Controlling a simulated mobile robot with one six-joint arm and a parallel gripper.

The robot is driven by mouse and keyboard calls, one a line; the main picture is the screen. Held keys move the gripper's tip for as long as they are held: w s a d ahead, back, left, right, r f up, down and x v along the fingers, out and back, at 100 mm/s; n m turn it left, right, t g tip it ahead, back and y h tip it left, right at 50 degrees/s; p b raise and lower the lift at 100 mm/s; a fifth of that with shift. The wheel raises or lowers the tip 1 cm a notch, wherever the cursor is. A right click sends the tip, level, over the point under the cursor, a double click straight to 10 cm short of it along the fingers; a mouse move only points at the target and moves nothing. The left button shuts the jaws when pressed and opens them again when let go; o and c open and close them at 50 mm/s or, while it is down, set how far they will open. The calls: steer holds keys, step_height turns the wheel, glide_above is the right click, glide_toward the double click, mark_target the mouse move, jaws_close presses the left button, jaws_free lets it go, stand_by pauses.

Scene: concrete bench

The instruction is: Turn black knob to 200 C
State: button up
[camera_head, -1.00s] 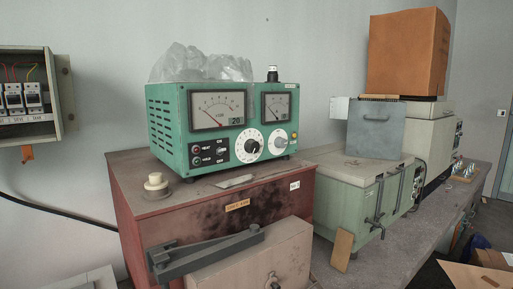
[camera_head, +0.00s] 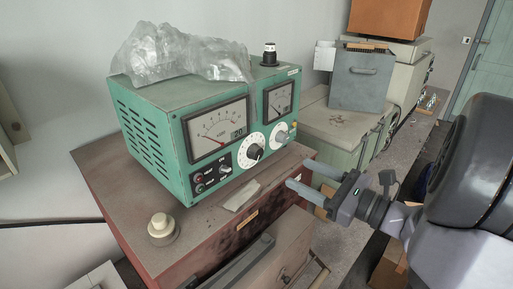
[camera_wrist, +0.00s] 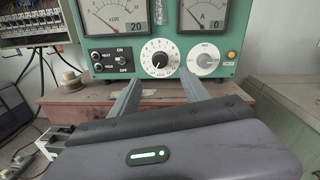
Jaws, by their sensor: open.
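The black knob (camera_head: 256,152) sits in a white round dial on the front of a green instrument box (camera_head: 160,150). In the wrist view the black knob (camera_wrist: 159,59) is near the middle, just beyond my fingertips; its setting is too small to read surely. My gripper (camera_head: 298,173) is open and empty, in front of the panel and apart from it. In the wrist view my gripper (camera_wrist: 160,78) has one finger on each side below the dial. A second white dial with a light knob (camera_wrist: 206,61) lies to the right.
Two needle meters are above the dials. Switches (camera_wrist: 111,57) are left of the black knob. The box stands on a rusty red cabinet (camera_head: 110,170) with a cream button (camera_head: 161,226) and a flat scrap (camera_head: 241,196). Crumpled plastic (camera_head: 170,52) lies on the box.

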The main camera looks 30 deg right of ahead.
mark_target(259, 153)
steer(key=p+x, duration=0.1)
steer(key=x, duration=1)
steer(key=shift+w+a, duration=0.2)
steer(key=shift+w, duration=0.05)
jaws_close()
